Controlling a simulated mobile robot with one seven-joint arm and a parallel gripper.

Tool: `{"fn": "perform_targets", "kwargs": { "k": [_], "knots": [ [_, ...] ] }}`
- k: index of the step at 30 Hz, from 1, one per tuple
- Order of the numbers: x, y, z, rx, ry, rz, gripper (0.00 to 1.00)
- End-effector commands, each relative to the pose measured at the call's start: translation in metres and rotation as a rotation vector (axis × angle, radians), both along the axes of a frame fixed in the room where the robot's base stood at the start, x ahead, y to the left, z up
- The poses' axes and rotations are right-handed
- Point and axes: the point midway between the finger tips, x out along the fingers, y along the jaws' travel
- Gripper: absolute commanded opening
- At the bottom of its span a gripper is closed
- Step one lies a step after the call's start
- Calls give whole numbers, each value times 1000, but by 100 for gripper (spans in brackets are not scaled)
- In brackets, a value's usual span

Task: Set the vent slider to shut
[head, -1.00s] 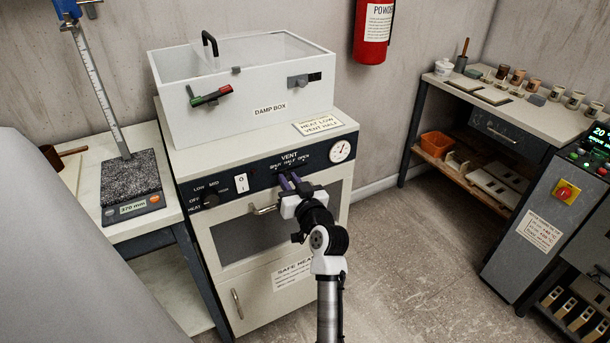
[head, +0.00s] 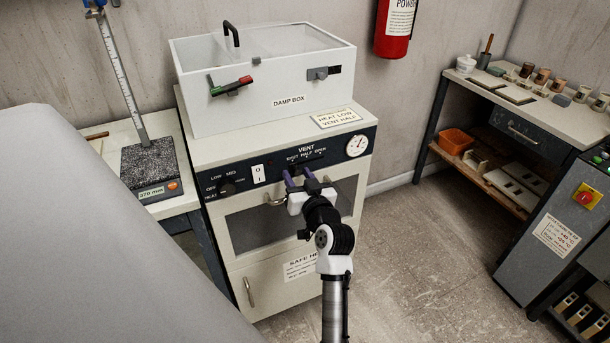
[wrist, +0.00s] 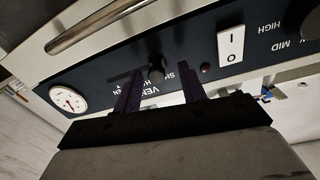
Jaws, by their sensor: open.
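The vent slider is on the dark control panel (head: 345,148) of the white cabinet, under the words VENT, SHUT, HALF, OPEN. In the wrist view, which is upside down, its dark round knob (wrist: 156,70) shows between my fingers. My gripper (head: 297,174) is open, with its two purple fingers pointing at the panel just below the vent labels. In the wrist view the fingers stand one on each side of the knob; I cannot tell whether either touches it. The fingers cover part of the labels, so the knob's exact setting cannot be read.
A heat dial (head: 227,188) and a white rocker switch (head: 258,174) sit left of the vent, and a round gauge (head: 357,146) sits right. The damp box (head: 265,85) stands on top. Floor to the right is clear.

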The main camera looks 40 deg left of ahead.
Motion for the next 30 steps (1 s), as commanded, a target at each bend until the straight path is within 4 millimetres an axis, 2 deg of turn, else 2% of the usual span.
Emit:
{"fn": "perform_targets", "kwargs": {
  "k": [5, 12, 18, 24, 30],
  "knots": [
    [-12, -26, -3, 0, 0, -3, 41],
    [-37, -77, -4, 0, 0, -3, 41],
    [-52, -107, -3, 0, 1, -1, 41],
    [-59, -120, -1, 0, 0, 1, 41],
    [-59, -121, 0, 0, 1, 2, 41]
  ]
}}
